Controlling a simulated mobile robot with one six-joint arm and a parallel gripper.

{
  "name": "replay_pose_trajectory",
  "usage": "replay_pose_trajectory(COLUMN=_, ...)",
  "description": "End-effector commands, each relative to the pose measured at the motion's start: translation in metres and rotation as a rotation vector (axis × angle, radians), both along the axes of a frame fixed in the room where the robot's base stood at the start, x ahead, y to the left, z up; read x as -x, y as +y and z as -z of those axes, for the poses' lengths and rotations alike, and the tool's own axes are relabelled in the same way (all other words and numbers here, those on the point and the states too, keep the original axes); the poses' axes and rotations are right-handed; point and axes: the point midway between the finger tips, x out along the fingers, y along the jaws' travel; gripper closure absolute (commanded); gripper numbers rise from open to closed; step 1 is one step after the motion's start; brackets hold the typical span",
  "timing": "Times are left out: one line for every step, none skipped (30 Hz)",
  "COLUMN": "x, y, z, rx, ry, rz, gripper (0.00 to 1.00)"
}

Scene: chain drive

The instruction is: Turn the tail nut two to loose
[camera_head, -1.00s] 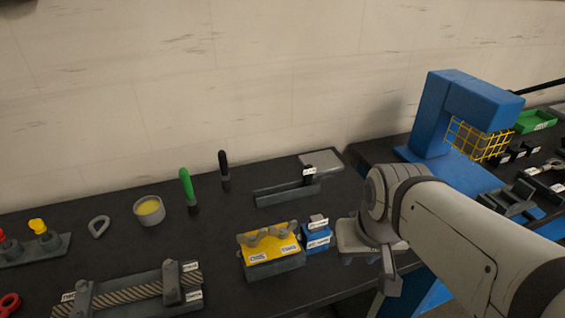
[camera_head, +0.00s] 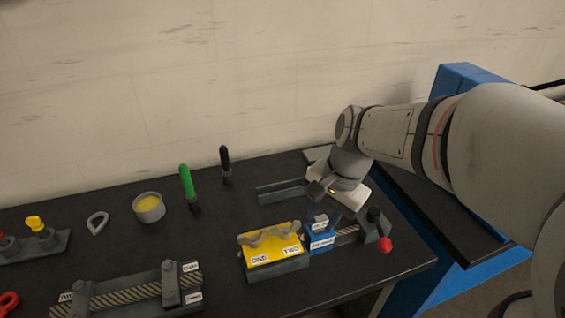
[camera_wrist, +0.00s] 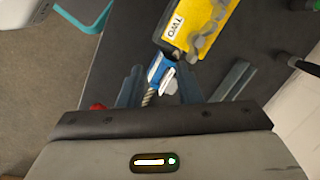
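A yellow-topped block (camera_head: 262,252) on the bench carries labels ONE and TWO. Two grey wing-shaped nuts sit along its back edge; the one nearer label TWO (camera_head: 284,230) is on the right. The block also shows at the top of the wrist view (camera_wrist: 183,30), with label TWO readable. A small blue block (camera_head: 321,240) with white labels stands just right of it, on a screw. My gripper (camera_head: 330,207) hangs above and behind the blue block, apart from the nuts. Its fingers look spread and empty in the wrist view (camera_wrist: 160,85). The nut's tightness cannot be told.
A red knob (camera_head: 385,245) sits at the screw's right end. A dark channel (camera_head: 279,192) lies behind. A rope fixture (camera_head: 135,293), a yellow-filled cup (camera_head: 149,208), and green (camera_head: 187,184) and black (camera_head: 225,166) handles stand to the left. The bench edge is close at right.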

Motion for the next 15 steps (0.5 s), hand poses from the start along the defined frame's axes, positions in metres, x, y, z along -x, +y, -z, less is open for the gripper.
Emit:
replay_pose_trajectory(x=-0.013, y=0.008, z=0.005, rx=-0.033, ry=0.059, rz=0.095, gripper=0.69)
replay_pose_trajectory(x=-0.02, y=0.012, z=0.007, rx=-0.053, ry=0.091, rz=0.154, gripper=0.69)
replay_pose_trajectory(x=-0.028, y=0.018, z=0.01, rx=-0.076, ry=0.132, rz=0.229, gripper=0.69)
replay_pose_trajectory(x=-0.034, y=0.022, z=0.012, rx=-0.091, ry=0.162, rz=0.281, gripper=0.69)
replay_pose_trajectory(x=-0.039, y=0.026, z=0.014, rx=-0.103, ry=0.19, rz=0.328, gripper=0.69)
replay_pose_trajectory(x=-0.045, y=0.031, z=0.017, rx=-0.117, ry=0.222, rz=0.384, gripper=0.69)
replay_pose_trajectory(x=-0.049, y=0.033, z=0.018, rx=-0.126, ry=0.243, rz=0.42, gripper=0.69)
replay_pose_trajectory(x=-0.052, y=0.036, z=0.02, rx=-0.133, ry=0.262, rz=0.451, gripper=0.69)
replay_pose_trajectory(x=-0.056, y=0.038, z=0.022, rx=-0.141, ry=0.284, rz=0.485, gripper=0.69)
replay_pose_trajectory(x=-0.058, y=0.04, z=0.023, rx=-0.145, ry=0.296, rz=0.506, gripper=0.69)
replay_pose_trajectory(x=-0.06, y=0.041, z=0.023, rx=-0.149, ry=0.306, rz=0.522, gripper=0.69)
replay_pose_trajectory(x=-0.061, y=0.043, z=0.025, rx=-0.152, ry=0.315, rz=0.537, gripper=0.69)
replay_pose_trajectory(x=-0.061, y=0.044, z=0.027, rx=-0.153, ry=0.32, rz=0.545, gripper=0.69)
replay_pose_trajectory(x=-0.062, y=0.045, z=0.03, rx=-0.153, ry=0.323, rz=0.549, gripper=0.69)
replay_pose_trajectory(x=-0.061, y=0.047, z=0.034, rx=-0.154, ry=0.324, rz=0.552, gripper=0.69)
